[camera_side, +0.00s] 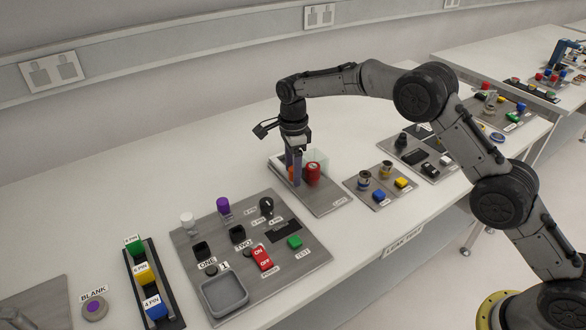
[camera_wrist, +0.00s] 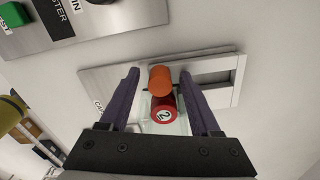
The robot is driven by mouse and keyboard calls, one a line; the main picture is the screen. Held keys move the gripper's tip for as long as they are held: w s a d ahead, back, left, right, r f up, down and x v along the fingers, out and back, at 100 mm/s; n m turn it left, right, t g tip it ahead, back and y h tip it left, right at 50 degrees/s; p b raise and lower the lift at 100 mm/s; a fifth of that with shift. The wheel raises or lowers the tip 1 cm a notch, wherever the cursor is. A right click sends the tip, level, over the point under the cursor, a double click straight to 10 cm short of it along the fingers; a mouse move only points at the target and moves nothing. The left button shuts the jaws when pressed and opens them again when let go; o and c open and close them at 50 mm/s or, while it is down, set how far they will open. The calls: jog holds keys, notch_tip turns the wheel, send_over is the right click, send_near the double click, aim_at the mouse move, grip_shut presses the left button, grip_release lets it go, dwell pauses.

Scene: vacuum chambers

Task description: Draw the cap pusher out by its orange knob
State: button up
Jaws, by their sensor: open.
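The orange knob (camera_wrist: 160,79) of the cap pusher shows in the wrist view between my two purple fingers, with a gap on either side. In the side view only a sliver of the orange knob (camera_side: 290,173) shows beside my fingers. My gripper (camera_wrist: 160,75) is open and points down; in the side view it (camera_side: 294,170) stands low over the capper plate. A red cap marked 2 (camera_wrist: 164,110) sits right beside the knob; the red part also shows in the side view (camera_side: 313,173). The pusher's shaft is hidden.
The grey capper plate (camera_side: 323,203) carries a clear box (camera_side: 319,156) close to my fingers. A tester panel (camera_side: 185,245) with switches lies to the left, and a plate with cups and buttons (camera_side: 380,199) to the right. Bare white table lies in front of the wall.

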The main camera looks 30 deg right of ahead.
grip_shut()
jog(key=shift+r, duration=0.1)
dwell(1.2)
